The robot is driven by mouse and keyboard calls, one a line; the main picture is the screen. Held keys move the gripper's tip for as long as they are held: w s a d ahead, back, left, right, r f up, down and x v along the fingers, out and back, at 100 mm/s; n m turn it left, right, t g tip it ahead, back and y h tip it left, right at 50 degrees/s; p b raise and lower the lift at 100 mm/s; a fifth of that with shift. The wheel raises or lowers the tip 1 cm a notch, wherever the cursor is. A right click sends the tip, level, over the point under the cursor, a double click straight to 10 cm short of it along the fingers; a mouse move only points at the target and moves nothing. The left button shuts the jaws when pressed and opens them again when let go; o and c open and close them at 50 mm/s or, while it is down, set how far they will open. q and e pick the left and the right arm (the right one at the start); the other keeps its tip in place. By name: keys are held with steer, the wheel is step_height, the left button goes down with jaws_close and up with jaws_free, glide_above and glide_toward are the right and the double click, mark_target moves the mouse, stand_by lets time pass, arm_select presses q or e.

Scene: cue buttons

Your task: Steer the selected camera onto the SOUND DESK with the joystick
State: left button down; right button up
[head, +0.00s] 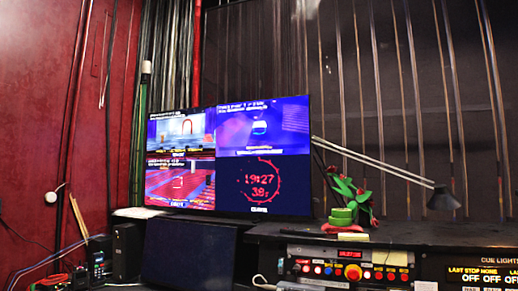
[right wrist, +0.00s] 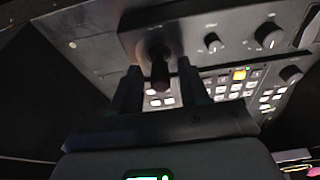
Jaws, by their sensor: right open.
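The dark joystick (right wrist: 160,75) stands on a grey control panel (right wrist: 95,40) in the right wrist view. My right gripper (right wrist: 159,67) is open, with one finger on each side of the stick; I cannot tell whether either touches it. In the head view a monitor (head: 230,155) is split in four. Its upper left picture (head: 180,133) has a red arch, its upper right (head: 262,127) is blue-violet, and its lower left (head: 180,184) is reddish. The lower right is a red clock. The captions are too small to read. My left gripper is not in view.
Knobs (right wrist: 268,36) and lit buttons (right wrist: 239,74) lie right of the joystick. In the head view a button panel (head: 350,272) with a red knob is at the front, beside a cue lights panel (head: 485,275). A desk lamp (head: 444,198) and a plant (head: 345,195) stand behind.

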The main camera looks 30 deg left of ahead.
steer(key=shift+r+p, duration=2.2)
steer(key=shift+r, duration=1.2)
steer(key=shift+s+f, duration=0.1)
